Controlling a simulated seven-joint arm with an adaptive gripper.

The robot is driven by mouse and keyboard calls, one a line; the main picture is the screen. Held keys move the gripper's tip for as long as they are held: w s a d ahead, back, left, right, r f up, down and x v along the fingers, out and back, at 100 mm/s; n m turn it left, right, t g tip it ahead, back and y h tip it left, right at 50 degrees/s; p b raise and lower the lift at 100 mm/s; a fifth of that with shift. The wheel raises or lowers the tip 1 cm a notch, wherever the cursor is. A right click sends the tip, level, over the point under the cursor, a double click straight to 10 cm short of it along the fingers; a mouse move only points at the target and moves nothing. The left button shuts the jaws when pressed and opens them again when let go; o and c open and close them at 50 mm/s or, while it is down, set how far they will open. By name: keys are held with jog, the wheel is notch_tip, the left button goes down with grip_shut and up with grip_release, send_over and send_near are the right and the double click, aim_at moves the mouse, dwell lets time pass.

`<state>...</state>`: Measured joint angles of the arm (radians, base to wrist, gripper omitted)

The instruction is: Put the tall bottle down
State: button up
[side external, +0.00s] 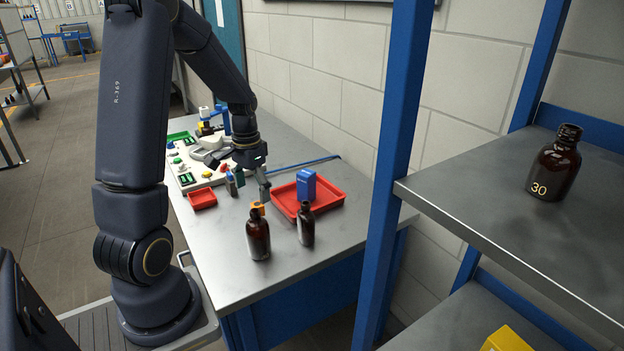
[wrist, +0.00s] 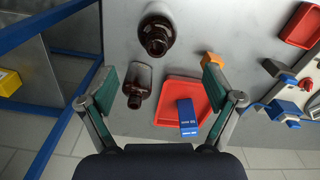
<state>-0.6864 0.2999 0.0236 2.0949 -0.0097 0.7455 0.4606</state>
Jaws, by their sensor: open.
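Two dark amber bottles stand upright and apart on the metal table. The broader one (side external: 258,238) is nearer the front edge and shows at the top of the wrist view (wrist: 157,28). The slimmer one (side external: 306,226) stands near the red tray and shows left of centre in the wrist view (wrist: 138,80). I cannot tell for sure which is the tall bottle. My gripper (side external: 252,190) is open and empty, behind the bottles in the side view. In the wrist view its fingers (wrist: 160,82) are spread wide, with neither seen touching a bottle.
The red tray (side external: 337,200) holds a blue box (side external: 306,185). An orange block (wrist: 210,60) lies beside the tray. A light board (side external: 183,176) with small parts and a small red bin (side external: 202,199) are at left. Another bottle, marked 30 (side external: 555,163), stands on the right shelf.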

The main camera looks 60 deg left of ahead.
notch_tip(320, 180, up, 6)
jog(key=s+d+r+m+t, duration=0.1)
jog(key=d+r, duration=0.3)
jog(key=d, duration=0.5)
jog(key=s+d+r+m+t, duration=0.1)
jog(key=d+r+t, duration=0.2)
jog(key=d, duration=0.6)
notch_tip(320, 180, up, 2)
jog(key=shift+s+y, duration=0.4)
jog(key=shift+m+t+h, duration=0.4)
jog(key=shift+m+t, duration=0.1)
jog(key=shift+t, duration=0.3)
jog(key=s+d, duration=0.1)
jog(key=d, duration=0.1)
jog(key=s+d, duration=0.2)
jog(key=shift+s+d+r, duration=0.1)
jog(key=shift+r, duration=0.1)
jog(key=shift+c, duration=0.7)
jog(key=shift+s+d, duration=0.1)
jog(key=shift+d, duration=0.05)
jog(key=shift+c, duration=0.8)
jog(key=c, duration=0.3)
